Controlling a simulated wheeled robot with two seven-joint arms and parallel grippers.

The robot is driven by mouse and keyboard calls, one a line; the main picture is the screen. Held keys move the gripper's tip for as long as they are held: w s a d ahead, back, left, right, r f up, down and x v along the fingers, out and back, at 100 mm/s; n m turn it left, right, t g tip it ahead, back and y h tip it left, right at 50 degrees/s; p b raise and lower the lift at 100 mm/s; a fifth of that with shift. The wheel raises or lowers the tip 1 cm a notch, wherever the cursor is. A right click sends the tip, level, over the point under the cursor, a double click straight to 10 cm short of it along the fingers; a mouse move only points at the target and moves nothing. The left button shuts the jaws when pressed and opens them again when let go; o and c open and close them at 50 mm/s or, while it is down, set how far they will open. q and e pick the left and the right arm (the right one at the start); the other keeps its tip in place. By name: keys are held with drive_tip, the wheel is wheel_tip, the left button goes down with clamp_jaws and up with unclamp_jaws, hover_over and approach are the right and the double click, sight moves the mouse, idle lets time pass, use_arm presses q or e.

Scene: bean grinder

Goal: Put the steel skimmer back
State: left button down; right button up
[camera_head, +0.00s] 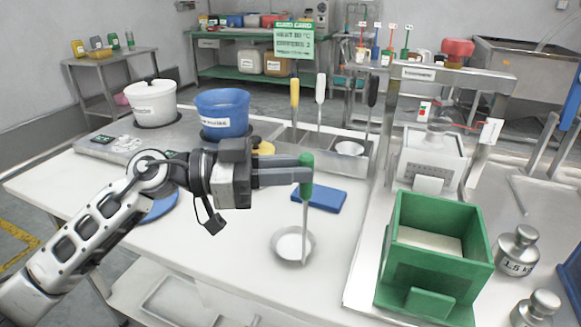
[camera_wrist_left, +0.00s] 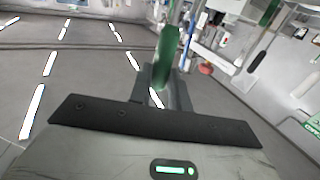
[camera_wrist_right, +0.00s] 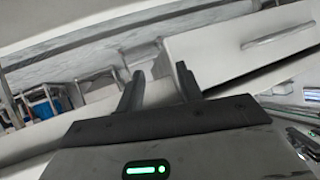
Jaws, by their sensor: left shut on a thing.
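The steel skimmer has a green handle (camera_head: 306,178), a thin shaft and a round pale head (camera_head: 292,245). It hangs upright with its head low over the white table; I cannot tell whether the head touches the top. My left gripper (camera_head: 304,172) is shut on the green handle, which also shows in the left wrist view (camera_wrist_left: 166,55). A steel rack with compartments (camera_head: 362,172) stands behind, with yellow-, white- and black-handled tools upright in it. My right gripper (camera_wrist_right: 158,88) shows only in its wrist view, open and empty.
A blue block (camera_head: 320,196) lies on the table behind the skimmer. A green open box (camera_head: 437,270) and steel weights (camera_head: 516,252) stand at the right. A blue tub (camera_head: 222,112) and a white pot (camera_head: 152,102) stand at the back left. The front table is mostly clear.

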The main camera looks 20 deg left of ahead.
use_arm(q)
drive_tip(key=c, duration=1.3)
unclamp_jaws()
drive_tip(key=shift+b+v, duration=1)
drive_tip(key=shift+v, duration=5)
use_arm(e)
drive_tip(key=shift+f, duration=0.3)
use_arm(q)
drive_tip(key=shift+r, duration=0.15)
